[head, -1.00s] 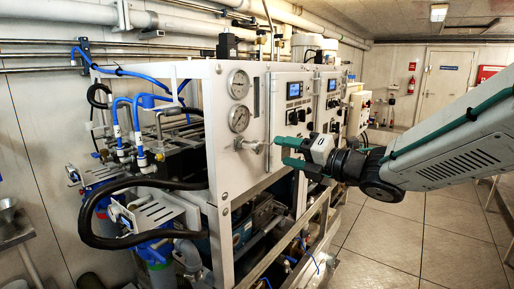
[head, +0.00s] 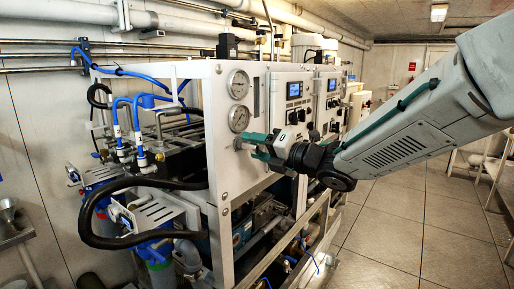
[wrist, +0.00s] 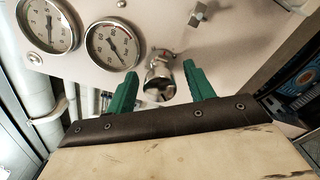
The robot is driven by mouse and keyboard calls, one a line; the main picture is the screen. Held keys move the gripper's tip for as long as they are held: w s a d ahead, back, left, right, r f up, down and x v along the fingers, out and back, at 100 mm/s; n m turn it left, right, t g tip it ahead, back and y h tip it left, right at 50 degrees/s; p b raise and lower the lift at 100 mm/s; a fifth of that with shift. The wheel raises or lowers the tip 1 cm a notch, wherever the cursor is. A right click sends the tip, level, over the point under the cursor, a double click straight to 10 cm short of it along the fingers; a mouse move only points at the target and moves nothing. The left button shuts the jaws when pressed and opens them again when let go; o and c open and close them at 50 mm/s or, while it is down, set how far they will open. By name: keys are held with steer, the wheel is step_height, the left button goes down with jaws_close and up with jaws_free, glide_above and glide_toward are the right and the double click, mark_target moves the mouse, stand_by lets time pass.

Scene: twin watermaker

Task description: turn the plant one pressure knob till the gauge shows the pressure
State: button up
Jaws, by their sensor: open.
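The silvery pressure knob (wrist: 160,82) sticks out of the pale front panel (wrist: 155,22) and shows between my fingers in the wrist view. My gripper (wrist: 160,70) has two green fingers, open, one on each side of the knob, with a visible gap to each. In the head view my gripper (head: 254,145) is at the panel just below the lower gauge, and its fingers partly hide the knob (head: 239,144). Two round white gauges sit above the knob in the head view, an upper gauge (head: 238,84) and a lower gauge (head: 239,119). I cannot tell which plant is which.
Two small lit screens (head: 294,90) sit on the panels to the right. A thick black hose (head: 85,215) and blue filter housings stand at the lower left. A metal frame rail (head: 290,240) runs below the panel. The tiled floor (head: 400,225) at right is clear.

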steer(key=c, duration=1)
